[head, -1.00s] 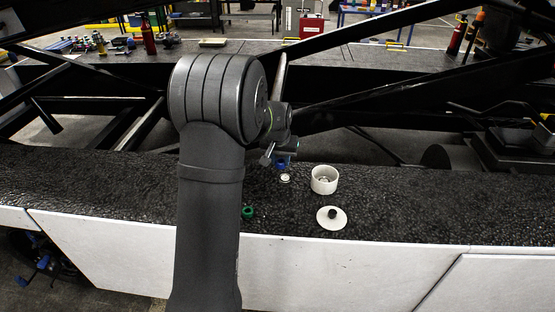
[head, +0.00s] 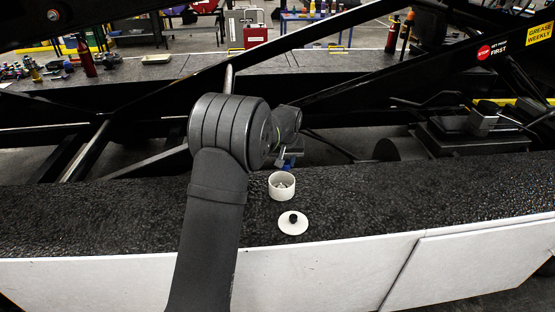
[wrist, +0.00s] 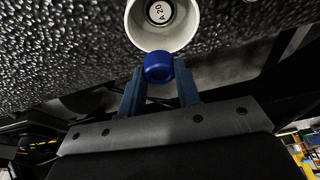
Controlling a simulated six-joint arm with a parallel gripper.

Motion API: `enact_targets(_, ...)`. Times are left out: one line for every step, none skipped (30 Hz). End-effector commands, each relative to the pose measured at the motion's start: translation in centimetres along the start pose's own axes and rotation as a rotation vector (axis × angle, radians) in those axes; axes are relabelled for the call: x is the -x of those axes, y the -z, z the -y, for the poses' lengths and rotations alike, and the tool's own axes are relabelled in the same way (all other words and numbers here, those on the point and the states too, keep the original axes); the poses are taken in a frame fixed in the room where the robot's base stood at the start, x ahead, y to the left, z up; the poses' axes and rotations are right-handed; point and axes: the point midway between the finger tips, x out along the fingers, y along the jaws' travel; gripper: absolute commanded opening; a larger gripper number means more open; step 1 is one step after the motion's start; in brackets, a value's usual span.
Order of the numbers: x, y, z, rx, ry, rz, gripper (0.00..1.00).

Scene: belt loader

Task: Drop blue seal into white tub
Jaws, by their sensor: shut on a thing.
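The blue seal (wrist: 159,67) is held between the two fingers of my gripper (wrist: 160,79) in the wrist view. In the head view the blue seal (head: 287,167) shows as a small patch below my gripper (head: 288,160), just above and behind the rim of the white tub. The white tub (head: 282,193) stands upright and open on the dark textured surface. In the wrist view the seal overlaps the near rim of the tub (wrist: 190,38). A round piece marked "A 20" (wrist: 160,12) lies inside the tub. I cannot tell the seal's exact height above the rim.
A white lid with a black knob (head: 293,226) lies in front of the tub. The dark ledge (head: 400,205) is clear to the right. Black frame bars cross behind it. My arm hides part of the ledge at left.

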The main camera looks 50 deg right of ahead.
Motion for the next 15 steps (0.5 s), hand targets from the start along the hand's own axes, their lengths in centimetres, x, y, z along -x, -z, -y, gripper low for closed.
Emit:
enact_targets(-0.7, -0.3, 0.0, 0.0, 0.001, 0.003, 0.09)
enact_targets(-1.0, -0.4, 0.1, 0.0, 0.001, 0.004, 0.09)
enact_targets(-1.5, -0.6, 0.1, 0.0, 0.001, 0.003, 0.09)
enact_targets(-1.8, -0.7, 0.1, 0.0, 0.001, 0.002, 0.09)
enact_targets(-2.2, -0.8, 0.1, 0.0, 0.001, 0.003, 0.09)
enact_targets(-2.6, -0.9, 0.1, 0.0, 0.001, 0.003, 0.09)
enact_targets(-2.9, -1.0, 0.1, 0.0, 0.001, 0.003, 0.09)
enact_targets(-3.1, -1.0, 0.1, 0.0, 0.001, 0.002, 0.09)
enact_targets(-3.4, -1.1, 0.1, 0.0, 0.001, 0.002, 0.09)
enact_targets(-3.6, -1.2, 0.1, 0.0, 0.001, 0.001, 0.09)
enact_targets(-3.8, -1.2, 0.1, 0.0, 0.001, 0.001, 0.09)
enact_targets(-3.9, -1.3, 0.1, 0.0, 0.001, 0.001, 0.09)
enact_targets(-4.0, -1.3, 0.1, 0.0, 0.001, 0.001, 0.09)
enact_targets(-4.1, -1.3, 0.1, 0.0, 0.001, 0.001, 0.09)
enact_targets(-4.2, -1.4, 0.1, 0.0, 0.0, 0.001, 0.09)
